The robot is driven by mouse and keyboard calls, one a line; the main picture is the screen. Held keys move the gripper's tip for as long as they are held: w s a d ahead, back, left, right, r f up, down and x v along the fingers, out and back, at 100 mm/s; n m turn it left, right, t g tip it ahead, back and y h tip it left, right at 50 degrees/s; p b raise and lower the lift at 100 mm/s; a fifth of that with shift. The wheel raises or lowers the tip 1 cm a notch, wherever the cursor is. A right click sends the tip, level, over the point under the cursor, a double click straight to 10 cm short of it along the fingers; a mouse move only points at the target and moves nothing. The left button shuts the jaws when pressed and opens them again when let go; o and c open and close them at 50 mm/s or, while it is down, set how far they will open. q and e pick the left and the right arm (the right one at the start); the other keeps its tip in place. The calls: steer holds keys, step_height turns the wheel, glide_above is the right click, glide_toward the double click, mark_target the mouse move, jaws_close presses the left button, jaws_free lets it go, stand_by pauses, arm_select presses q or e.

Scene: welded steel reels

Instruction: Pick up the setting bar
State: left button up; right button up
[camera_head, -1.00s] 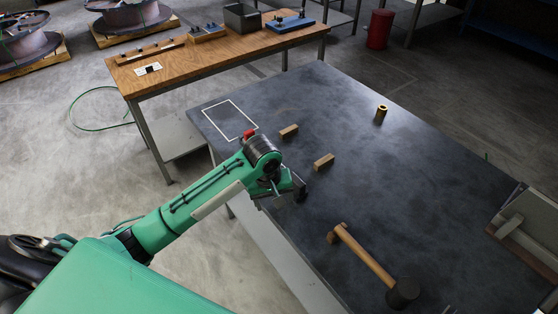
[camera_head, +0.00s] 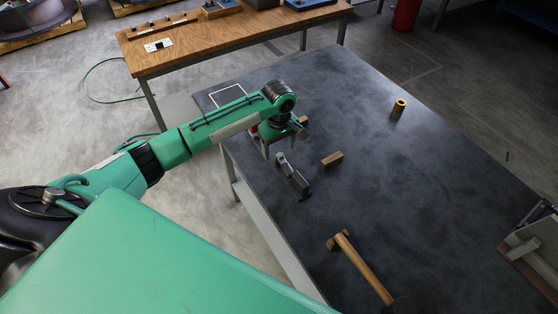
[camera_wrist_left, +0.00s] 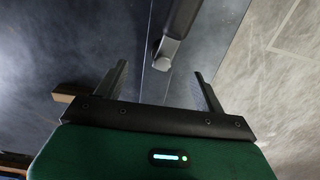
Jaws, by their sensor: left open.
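The setting bar (camera_head: 293,178), which I take to be the dark bar with a light grey end, lies on the dark steel table (camera_head: 420,190) near its left edge. In the left wrist view the bar (camera_wrist_left: 181,20) comes in from the top, its grey end (camera_wrist_left: 166,51) pointing between my fingers. My left gripper (camera_head: 279,148) is open and empty, just beyond the bar's grey end in the head view. Its two spread fingers (camera_wrist_left: 162,80) show in the wrist view, apart from the bar. My right gripper is not in view.
Two wooden blocks (camera_head: 331,160) lie close by, one partly behind my wrist. A mallet (camera_head: 366,267) lies nearer, and a brass cylinder (camera_head: 399,107) stands farther back. A wooden bench (camera_head: 215,42) stands behind. The table's right middle is clear.

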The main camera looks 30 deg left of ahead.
mark_target(278, 158)
arm_select(q)
steer(key=shift+f, duration=0.55)
steer(key=shift+s+f+p, duration=0.1)
steer(key=shift+f+p, duration=0.25)
step_height(278, 158, down, 4)
steer(key=shift+r+p, duration=0.15)
steer(key=shift+p, duration=0.5)
steer(key=shift+f, duration=0.4)
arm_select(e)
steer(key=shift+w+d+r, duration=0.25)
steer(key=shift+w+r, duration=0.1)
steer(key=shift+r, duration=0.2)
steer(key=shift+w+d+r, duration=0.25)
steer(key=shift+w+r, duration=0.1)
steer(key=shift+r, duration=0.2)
arm_select(q)
steer(key=shift+c, duration=0.4)
steer(key=c, duration=1.4)
steer(key=shift+r, duration=0.15)
jaws_close()
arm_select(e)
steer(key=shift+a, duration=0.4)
